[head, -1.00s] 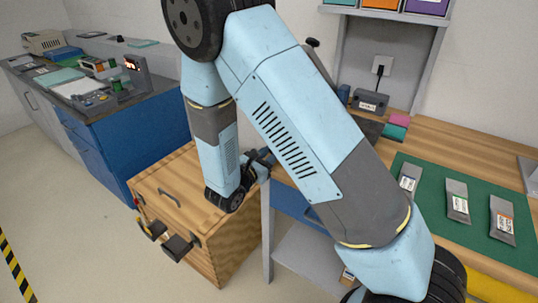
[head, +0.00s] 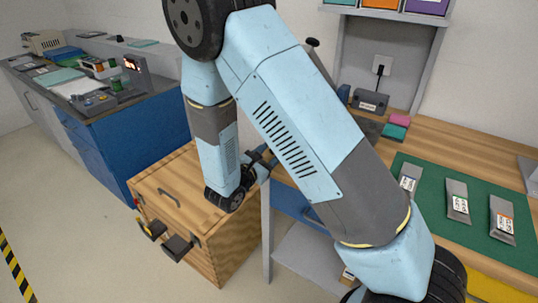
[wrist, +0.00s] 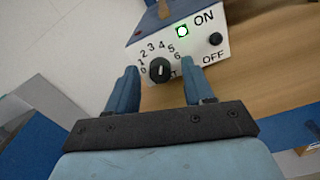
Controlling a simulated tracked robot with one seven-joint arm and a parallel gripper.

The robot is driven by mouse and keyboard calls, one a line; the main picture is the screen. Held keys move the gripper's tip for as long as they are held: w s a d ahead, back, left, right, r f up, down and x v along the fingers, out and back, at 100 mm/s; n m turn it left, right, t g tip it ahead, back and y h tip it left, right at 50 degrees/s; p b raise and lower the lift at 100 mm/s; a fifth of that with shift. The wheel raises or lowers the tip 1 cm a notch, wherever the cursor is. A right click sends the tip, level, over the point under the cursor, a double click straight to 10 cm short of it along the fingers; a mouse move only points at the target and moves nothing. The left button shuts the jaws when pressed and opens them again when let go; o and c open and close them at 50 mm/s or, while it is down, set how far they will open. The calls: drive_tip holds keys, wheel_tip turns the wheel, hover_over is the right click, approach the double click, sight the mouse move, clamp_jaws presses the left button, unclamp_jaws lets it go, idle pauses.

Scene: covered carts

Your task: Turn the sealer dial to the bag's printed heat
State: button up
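The sealer (wrist: 205,38) shows in the wrist view with a pale front panel. Its black dial (wrist: 160,70) has a white mark standing nearly upright in the picture, with printed numbers around it; I cannot tell surely which number it marks. My gripper (wrist: 161,84) is open and empty, with the dial seen between and beyond its blue fingers. In the head view my gripper (head: 262,162) is partly hidden by my arm, which also hides most of the sealer. Three grey bags, left (head: 410,178), middle (head: 457,197) and right (head: 502,216), lie on the green mat (head: 433,213); their print is too small to read.
The panel has a lit green light (wrist: 182,31) by ON and a black knob (wrist: 215,39) by OFF. A dark box (head: 370,101) stands below a wall socket. A wooden cart (head: 170,200) stands beside the bench (head: 470,150). A blue counter (head: 125,130) is at left.

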drive_tip(key=v, duration=1.3)
drive_tip(key=shift+s+a, duration=0.25)
drive_tip(key=s+d+r+m+g, duration=0.2)
drive_tip(key=d+r+m+g, duration=0.45)
drive_tip(key=d, duration=0.35)
drive_tip(key=s+d+r+m+g, duration=0.1)
drive_tip(key=d+r+m+g, duration=0.55)
drive_tip(key=d, duration=0.45)
drive_tip(key=s+d+r+m+t+y, duration=0.4)
drive_tip(key=s+d+r+m+y, duration=0.2)
drive_tip(key=s+r+m+y, duration=0.5)
drive_tip(key=shift+s+d+r+m, duration=0.15)
drive_tip(key=shift+d+r+m, duration=0.05)
drive_tip(key=shift+r+m, duration=0.6)
